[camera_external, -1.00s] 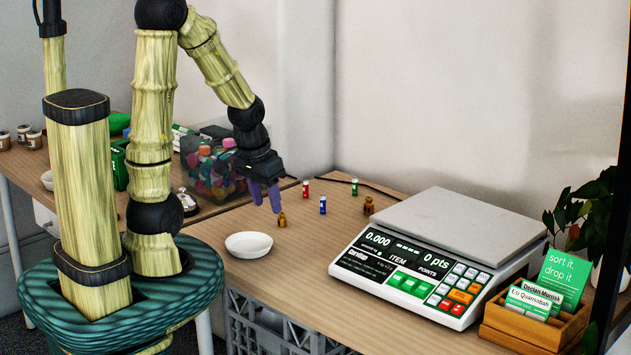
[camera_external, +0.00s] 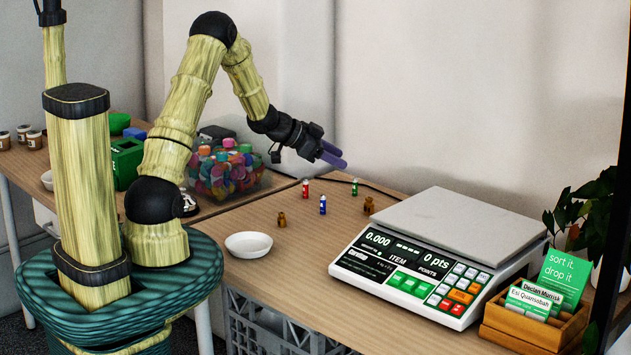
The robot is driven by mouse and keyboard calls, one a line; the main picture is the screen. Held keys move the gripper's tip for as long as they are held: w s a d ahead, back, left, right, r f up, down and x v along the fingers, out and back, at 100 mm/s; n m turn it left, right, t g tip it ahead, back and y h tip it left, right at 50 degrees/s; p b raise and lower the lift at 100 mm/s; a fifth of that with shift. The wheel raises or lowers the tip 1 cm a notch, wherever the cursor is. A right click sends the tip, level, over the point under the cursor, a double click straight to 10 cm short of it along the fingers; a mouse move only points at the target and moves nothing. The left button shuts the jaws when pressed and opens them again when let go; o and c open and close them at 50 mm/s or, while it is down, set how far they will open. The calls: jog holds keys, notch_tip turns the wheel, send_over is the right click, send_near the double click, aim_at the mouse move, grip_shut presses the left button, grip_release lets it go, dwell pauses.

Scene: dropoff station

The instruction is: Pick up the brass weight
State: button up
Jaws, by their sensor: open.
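Two small brass-brown, knobbed pieces stand on the wooden table. One brass-brown piece (camera_external: 282,219) is near the white dish, and the other brass-brown piece (camera_external: 369,205) is near the scale's back left corner. I cannot tell for sure which is the brass weight. My gripper (camera_external: 334,155) has purple fingers, is open and empty, and is raised above the back of the table. It points right and slightly down, apart from everything on the table.
Red (camera_external: 305,188), blue (camera_external: 323,205) and green (camera_external: 355,187) battery-like cylinders stand between the brown pieces. A white dish (camera_external: 249,245) sits at the table's left. A large scale (camera_external: 436,255) fills the right. A clear bin of colourful caps (camera_external: 228,170) stands behind left.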

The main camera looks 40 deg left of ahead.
jog(key=s+f+m+g+h, duration=0.1)
jog(key=a+f+m+g+h, duration=0.1)
jog(key=f+h, duration=0.1)
jog(key=s+a+f+m+h, duration=0.1)
jog(key=shift+s+f+g+h, duration=0.2)
jog(key=shift+s+g+h, duration=0.1)
jog(key=shift+s+g, duration=0.1)
send_near(368, 198)
jog(key=shift+x, duration=1.8)
jog(key=shift+f, duration=0.1)
jog(key=shift+x, duration=2.55)
jog(key=shift+w, duration=0.1)
